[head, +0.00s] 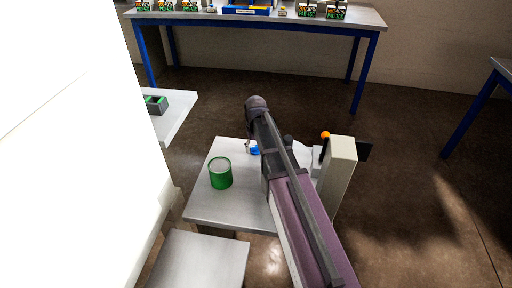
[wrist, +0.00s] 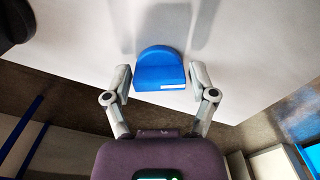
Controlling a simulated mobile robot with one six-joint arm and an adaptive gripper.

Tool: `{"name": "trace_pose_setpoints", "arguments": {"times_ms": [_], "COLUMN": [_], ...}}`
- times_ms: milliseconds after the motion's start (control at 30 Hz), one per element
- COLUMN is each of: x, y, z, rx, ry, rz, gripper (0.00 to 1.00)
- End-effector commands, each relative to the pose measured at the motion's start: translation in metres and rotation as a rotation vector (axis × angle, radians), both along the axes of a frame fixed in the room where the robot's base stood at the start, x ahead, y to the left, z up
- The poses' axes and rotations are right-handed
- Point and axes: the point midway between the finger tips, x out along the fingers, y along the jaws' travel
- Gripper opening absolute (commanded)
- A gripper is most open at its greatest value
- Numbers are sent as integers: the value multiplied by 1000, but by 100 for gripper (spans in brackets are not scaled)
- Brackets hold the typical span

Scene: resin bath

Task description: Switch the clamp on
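My gripper (wrist: 160,78) is open in the wrist view, with one finger on each side of a blue round-topped piece (wrist: 160,64) that has a white label strip. Narrow gaps seem to show between the fingers and the piece; contact is hard to judge. In the head view the blue piece (head: 254,149) shows small beside my arm, on the small grey table (head: 210,203), and my gripper is mostly hidden. A beige upright block (head: 339,172) with an orange knob (head: 325,134) stands at that table's right side. I cannot tell which part is the clamp.
A green cylindrical container (head: 221,180) stands on the small table, left of my arm. A grey side table (head: 178,115) holds a dark box (head: 156,105). A long blue-legged bench (head: 350,20) with several boxes stands at the back. Open floor lies to the right.

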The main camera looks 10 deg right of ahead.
Motion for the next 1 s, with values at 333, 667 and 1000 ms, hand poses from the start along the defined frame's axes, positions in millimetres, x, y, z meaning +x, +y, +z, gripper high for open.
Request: {"name": "trace_pose_setpoints", "arguments": {"times_ms": [333,667,1000], "x": [2,2,2], "y": [0,-1,-1], "z": [0,0,0], "rx": [-1,0,-1], "ry": [-4,-4,-5], "rz": [1,27,182], "gripper": [97,97,97]}}
